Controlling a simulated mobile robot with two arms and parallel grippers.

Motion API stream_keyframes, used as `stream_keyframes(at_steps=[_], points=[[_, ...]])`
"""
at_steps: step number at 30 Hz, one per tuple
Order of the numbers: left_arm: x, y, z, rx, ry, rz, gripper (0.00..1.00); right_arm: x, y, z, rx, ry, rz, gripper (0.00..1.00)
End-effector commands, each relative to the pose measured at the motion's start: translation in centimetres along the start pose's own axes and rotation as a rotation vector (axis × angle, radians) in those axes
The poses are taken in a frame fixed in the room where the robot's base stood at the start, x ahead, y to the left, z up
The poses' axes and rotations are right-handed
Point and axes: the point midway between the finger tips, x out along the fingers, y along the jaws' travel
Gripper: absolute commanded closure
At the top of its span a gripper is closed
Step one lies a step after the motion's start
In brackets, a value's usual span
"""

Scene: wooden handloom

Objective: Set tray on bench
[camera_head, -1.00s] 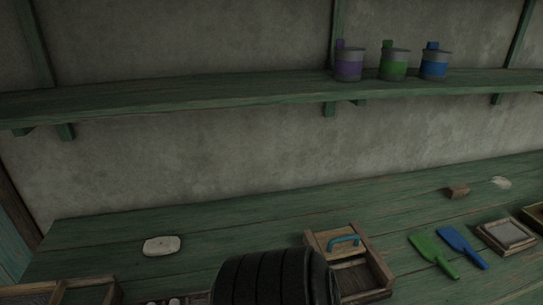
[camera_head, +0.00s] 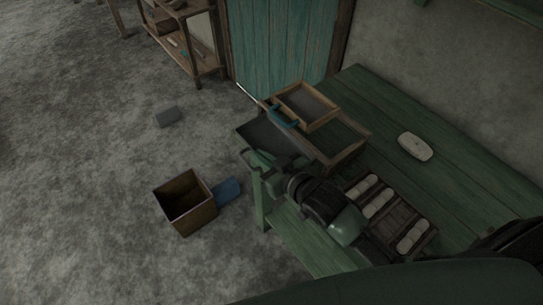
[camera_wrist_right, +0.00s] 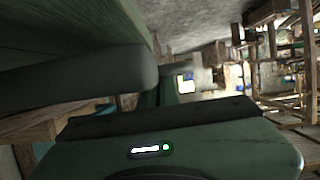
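A shallow wooden tray (camera_head: 332,104) with a dark floor sits at the far left end of the green bench (camera_head: 455,170). It appears to rest on a larger open wooden box (camera_head: 345,160). A teal handle (camera_head: 283,116) is on its near-left side. A dark flat panel (camera_head: 262,134) extends left of the box, past the bench end. My right gripper (camera_head: 275,165) is just below the box and panel, at the bench's left end. Its fingers are dark and small, and I cannot tell whether they touch anything. The right wrist view shows mostly its green body (camera_wrist_right: 220,145). My left gripper is not in view.
A rack of pale rolls (camera_head: 378,205) lies on the bench beside my right arm. A pale oval block (camera_head: 415,146) lies farther right, with clear bench around it.

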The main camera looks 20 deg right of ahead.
Motion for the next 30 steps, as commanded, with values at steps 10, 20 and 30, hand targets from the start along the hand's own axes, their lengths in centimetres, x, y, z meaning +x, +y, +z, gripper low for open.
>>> stream_keyframes(at_steps=[10,20,30], points=[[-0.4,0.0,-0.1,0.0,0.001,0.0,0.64,0.3,3.0,1.0,0.001,-0.002,0.0,1.0],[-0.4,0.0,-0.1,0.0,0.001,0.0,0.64,1.2,2.9,3.2,-0.001,0.004,-0.001,1.0],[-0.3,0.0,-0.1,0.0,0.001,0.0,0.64,1.3,2.9,3.6,0.0,0.001,-0.001,0.76]])
